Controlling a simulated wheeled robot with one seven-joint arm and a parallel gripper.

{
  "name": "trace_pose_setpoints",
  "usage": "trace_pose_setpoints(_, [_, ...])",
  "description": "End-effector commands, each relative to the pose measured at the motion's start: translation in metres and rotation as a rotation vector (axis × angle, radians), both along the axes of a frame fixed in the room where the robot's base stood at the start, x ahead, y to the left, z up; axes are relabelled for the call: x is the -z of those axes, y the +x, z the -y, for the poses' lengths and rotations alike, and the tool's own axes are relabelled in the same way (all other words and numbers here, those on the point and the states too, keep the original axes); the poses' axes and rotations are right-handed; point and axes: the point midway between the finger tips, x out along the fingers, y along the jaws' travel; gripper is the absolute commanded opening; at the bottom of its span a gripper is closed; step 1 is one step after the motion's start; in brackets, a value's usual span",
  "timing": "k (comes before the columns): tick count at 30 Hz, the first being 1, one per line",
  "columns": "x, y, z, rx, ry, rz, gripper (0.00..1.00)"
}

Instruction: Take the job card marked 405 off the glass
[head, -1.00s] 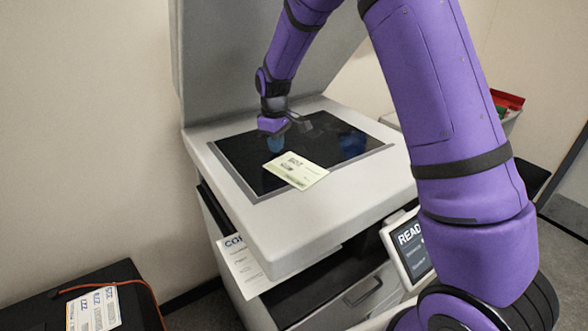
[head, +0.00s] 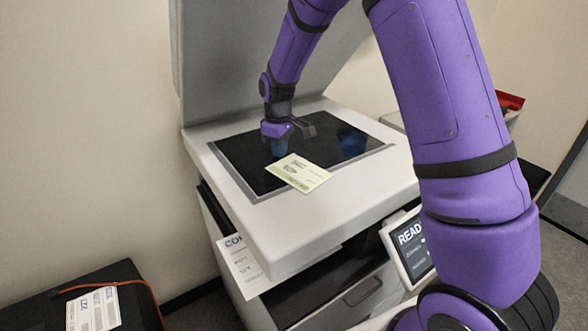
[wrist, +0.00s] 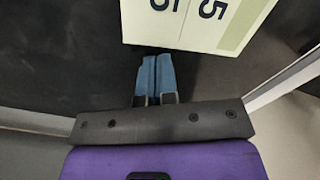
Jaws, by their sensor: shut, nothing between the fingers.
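The pale job card (head: 303,173) lies on the dark copier glass (head: 235,150), and its near end reaches over the grey frame onto the white casing. Its print is too blurred in the head view to read fully. In the wrist view the card (wrist: 195,22) shows a large "5", with the rest cut off. My gripper (head: 279,149) is low over the glass at the card's far left edge. In the wrist view its blue fingers (wrist: 155,75) are shut together and empty, with their tips at the card's edge; I cannot tell whether they touch it.
The copier lid (head: 240,60) stands open behind the glass. A dark case (head: 135,300) with a tag (head: 92,310) is at lower left. A red tray (head: 510,101) is at right.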

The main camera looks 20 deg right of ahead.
Motion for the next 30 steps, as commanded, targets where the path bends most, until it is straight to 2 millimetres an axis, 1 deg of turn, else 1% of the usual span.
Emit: trace_pose_setpoints(30, [0.000,-0.043,0.008,0.000,0.001,-0.001,0.00])
